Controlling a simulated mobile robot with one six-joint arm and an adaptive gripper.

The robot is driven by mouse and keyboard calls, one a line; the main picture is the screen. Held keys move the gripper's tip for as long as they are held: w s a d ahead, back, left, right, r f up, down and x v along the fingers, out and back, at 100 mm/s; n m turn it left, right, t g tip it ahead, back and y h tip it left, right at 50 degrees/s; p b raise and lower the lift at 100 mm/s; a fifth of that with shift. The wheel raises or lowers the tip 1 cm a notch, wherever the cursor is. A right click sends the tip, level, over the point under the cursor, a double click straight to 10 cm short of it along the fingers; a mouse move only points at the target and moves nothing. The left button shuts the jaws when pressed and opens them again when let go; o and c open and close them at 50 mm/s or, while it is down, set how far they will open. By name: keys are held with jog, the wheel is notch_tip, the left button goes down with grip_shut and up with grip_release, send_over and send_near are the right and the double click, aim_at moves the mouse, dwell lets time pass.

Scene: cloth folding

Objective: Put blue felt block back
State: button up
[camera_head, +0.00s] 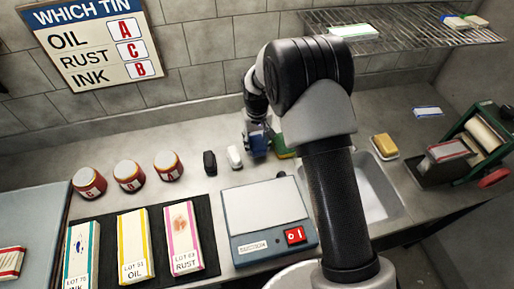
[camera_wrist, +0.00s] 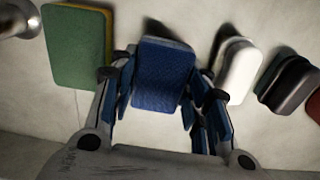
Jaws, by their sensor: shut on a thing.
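The blue felt block (camera_wrist: 162,78) is between the fingers of my gripper (camera_wrist: 158,92) in the wrist view, and the fingers are shut on it. In the head view the blue block (camera_head: 257,141) shows at the back of the counter, partly hidden by my gripper (camera_head: 256,132). A white block (camera_wrist: 237,70) and a black block (camera_wrist: 287,82) stand beside it. In the head view the white block (camera_head: 234,156) and black block (camera_head: 210,162) are left of my gripper. I cannot tell whether the blue block touches the counter.
A green and yellow sponge (camera_wrist: 78,48) lies on the other side of the gripper. Several red tins (camera_head: 128,175) stand left, behind folded cloths on a dark mat (camera_head: 209,213). A sink (camera_head: 375,190) is right, partly behind my arm.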

jog(key=shift+f, duration=1.15)
jog(key=shift+f+b, duration=0.2)
jog(key=shift+b, duration=0.1)
jog(key=o, duration=0.9)
jog(key=shift+o, duration=0.2)
jog(key=shift+r, duration=0.1)
